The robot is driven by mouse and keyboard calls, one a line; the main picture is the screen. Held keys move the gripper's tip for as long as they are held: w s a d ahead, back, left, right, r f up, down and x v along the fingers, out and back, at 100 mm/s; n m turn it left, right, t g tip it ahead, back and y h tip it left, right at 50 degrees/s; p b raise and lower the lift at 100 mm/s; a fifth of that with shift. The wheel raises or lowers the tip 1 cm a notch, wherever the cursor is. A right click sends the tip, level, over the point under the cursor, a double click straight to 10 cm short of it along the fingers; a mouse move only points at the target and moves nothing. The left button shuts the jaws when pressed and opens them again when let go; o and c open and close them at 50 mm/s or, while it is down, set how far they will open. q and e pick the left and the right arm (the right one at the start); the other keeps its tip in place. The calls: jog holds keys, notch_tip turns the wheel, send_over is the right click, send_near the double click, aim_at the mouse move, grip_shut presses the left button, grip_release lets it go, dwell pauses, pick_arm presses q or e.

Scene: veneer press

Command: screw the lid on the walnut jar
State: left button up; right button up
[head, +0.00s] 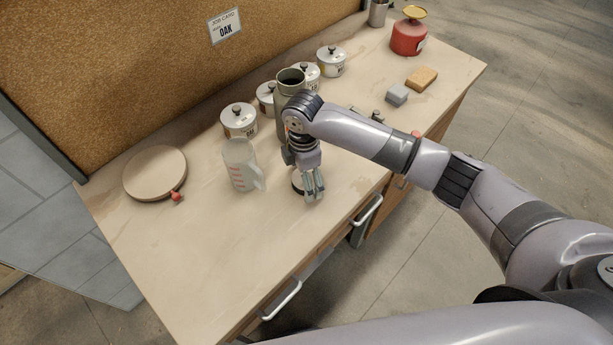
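My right gripper (314,188) points down over the front middle of the bench. A small round white thing with a dark edge (297,183) shows partly behind its fingers; I cannot tell whether it is a jar or a lid, or whether the fingers hold it. Several white jars with knobbed lids stand in a row at the back: one at the left (239,121), one at the far right (331,62), others between them partly hidden. Their labels are too small to read surely, so I cannot pick out the walnut jar. My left gripper is not in view.
A clear measuring jug (239,167) stands left of my gripper, a tall grey-green container (290,80) behind it. A round board (154,171) lies left. A grey block (397,93), sponge (422,77) and red can (408,39) are right. The bench's front left is clear.

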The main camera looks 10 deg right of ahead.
jog(key=c, duration=0.8)
jog(key=shift+r, duration=0.15)
notch_tip(320, 180, up, 20)
jog(key=b, duration=0.2)
dwell(0.3)
